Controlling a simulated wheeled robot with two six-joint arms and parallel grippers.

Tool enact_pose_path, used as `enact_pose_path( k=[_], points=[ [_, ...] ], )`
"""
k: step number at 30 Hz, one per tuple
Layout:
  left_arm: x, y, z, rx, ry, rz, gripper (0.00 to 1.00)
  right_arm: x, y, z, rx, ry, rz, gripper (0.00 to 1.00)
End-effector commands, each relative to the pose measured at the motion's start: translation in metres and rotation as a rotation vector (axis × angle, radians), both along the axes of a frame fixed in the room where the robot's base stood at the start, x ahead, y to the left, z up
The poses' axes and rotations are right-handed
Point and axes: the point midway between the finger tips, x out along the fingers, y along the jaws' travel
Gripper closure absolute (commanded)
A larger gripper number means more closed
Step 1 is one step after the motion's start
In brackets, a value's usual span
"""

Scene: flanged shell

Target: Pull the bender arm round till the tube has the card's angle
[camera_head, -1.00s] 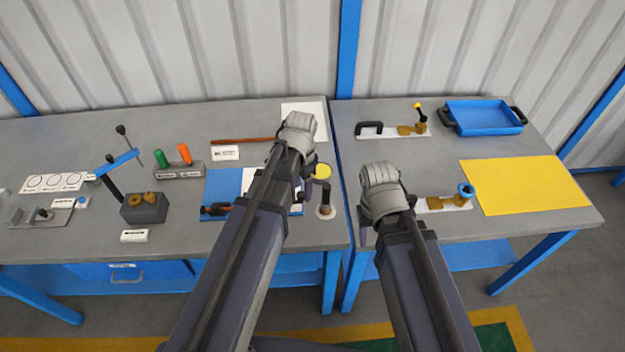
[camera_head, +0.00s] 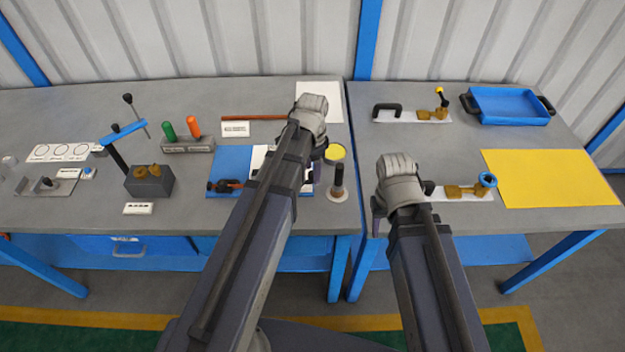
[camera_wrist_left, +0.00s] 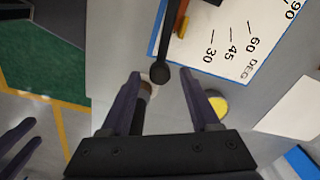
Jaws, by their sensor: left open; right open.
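The blue bender board (camera_head: 231,160) lies on the left table, mostly behind my left arm. The left wrist view shows its white scale (camera_wrist_left: 228,35) marked 30, 45, 60, 90 DEG, and part of an orange-brown tube (camera_wrist_left: 181,20). A black bar with a round knob (camera_wrist_left: 160,74), apparently the bender arm, reaches from the board to between my left fingertips. My left gripper (camera_wrist_left: 163,79) is open around the knob; I cannot tell whether it touches. My right gripper (camera_head: 377,226) hangs by the right table's near left edge. A small white card (camera_head: 235,129) is unreadable.
A dark upright post (camera_head: 338,182) and a yellow disc (camera_head: 335,152) stand close to my left gripper. A blue tray (camera_head: 508,103) and a yellow mat (camera_head: 552,178) are on the right table. A grey block with a blue lever (camera_head: 122,134) stands at left.

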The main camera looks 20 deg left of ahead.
Motion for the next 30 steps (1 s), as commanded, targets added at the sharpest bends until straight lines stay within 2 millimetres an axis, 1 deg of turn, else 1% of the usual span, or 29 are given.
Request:
enact_pose_path(
  k=[1,4,7,15,30],
  points=[
    [0.0,0.0,-0.013,0.0,0.0,0.0,0.38,0.0,0.0,-0.013,0.0,0.0,0.0,0.5],
    [0.0,0.0,-0.02,0.0,0.0,0.0,0.38,0.0,0.0,-0.02,0.0,0.0,0.0,0.5],
    [0.0,0.0,-0.023,0.0,0.0,0.0,0.38,0.0,0.0,-0.023,0.0,0.0,0.0,0.5],
    [0.0,0.0,-0.021,0.0,0.0,0.0,0.38,0.0,0.0,-0.022,0.0,0.0,0.0,0.5],
    [0.0,0.0,-0.022,0.0,0.0,0.0,0.94,0.0,0.0,-0.022,0.0,0.0,0.0,0.5]
  ],
)
